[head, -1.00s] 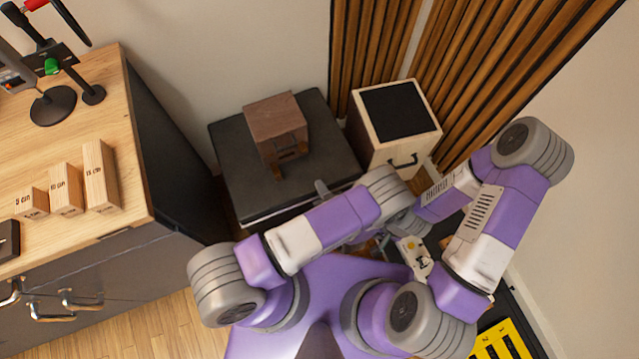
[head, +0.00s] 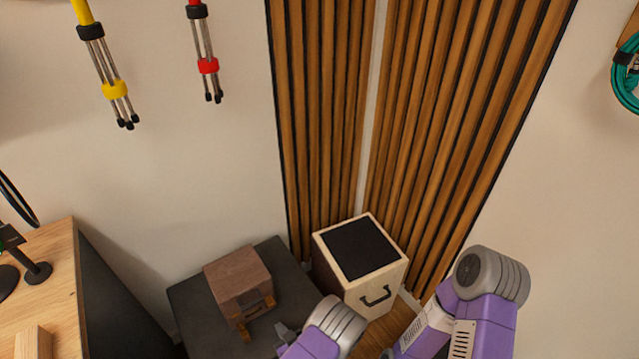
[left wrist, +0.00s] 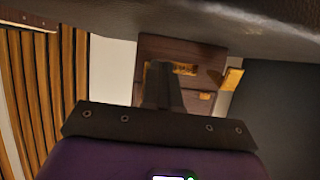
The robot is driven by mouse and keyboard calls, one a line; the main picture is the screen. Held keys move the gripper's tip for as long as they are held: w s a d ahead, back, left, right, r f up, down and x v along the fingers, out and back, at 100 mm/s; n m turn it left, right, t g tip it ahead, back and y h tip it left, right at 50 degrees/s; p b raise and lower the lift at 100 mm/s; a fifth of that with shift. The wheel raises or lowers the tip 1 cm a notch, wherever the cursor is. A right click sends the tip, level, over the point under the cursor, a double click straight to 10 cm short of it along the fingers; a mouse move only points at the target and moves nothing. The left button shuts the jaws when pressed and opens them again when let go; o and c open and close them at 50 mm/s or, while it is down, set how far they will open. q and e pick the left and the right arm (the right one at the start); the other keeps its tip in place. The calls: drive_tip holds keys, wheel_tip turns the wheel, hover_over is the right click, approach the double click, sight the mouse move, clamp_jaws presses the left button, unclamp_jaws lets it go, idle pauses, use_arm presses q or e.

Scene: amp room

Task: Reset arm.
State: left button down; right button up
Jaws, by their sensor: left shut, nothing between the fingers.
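My left arm comes in at the bottom of the head view, where the grey tip of my left gripper (head: 284,333) shows beside the wooden box's front. In the left wrist view the dark fingers (left wrist: 161,86) are together, with nothing between them. A brown wooden box (head: 238,279) stands on a dark-topped stand beyond the gripper. It also shows in the left wrist view (left wrist: 205,49), partly hidden behind the fingers. My right arm shows at the lower right of the head view; its gripper is out of the frame.
The dark-topped stand (head: 191,299) holds the box. A pale crate with a black top and handle (head: 376,289) stands right of it, before wooden slat panels (head: 325,130). A wooden desk (head: 52,271) is at left. Tripods (head: 205,60) hang on the wall.

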use_arm(q)
drive_tip(key=s+g+h+p, duration=0.1)
drive_tip(key=g, duration=0.1)
drive_tip(key=s+a+g+h+p, duration=0.1)
drive_tip(key=s, duration=0.1)
drive_tip(key=shift+s+a+g+h, duration=0.15)
drive_tip(key=shift+s+g+h, duration=0.15)
drive_tip(key=shift+g, duration=0.1)
drive_tip(key=s+d+r+m+g+h+p, duration=0.3)
drive_tip(key=s+r+g+h+p, duration=0.3)
drive_tip(key=s+r+h, duration=0.3)
drive_tip(key=s+r+m, duration=0.1)
drive_tip(key=s+r, duration=0.3)
drive_tip(key=shift+s+g, duration=0.15)
drive_tip(key=shift+g, duration=0.15)
drive_tip(key=shift+d, duration=0.1)
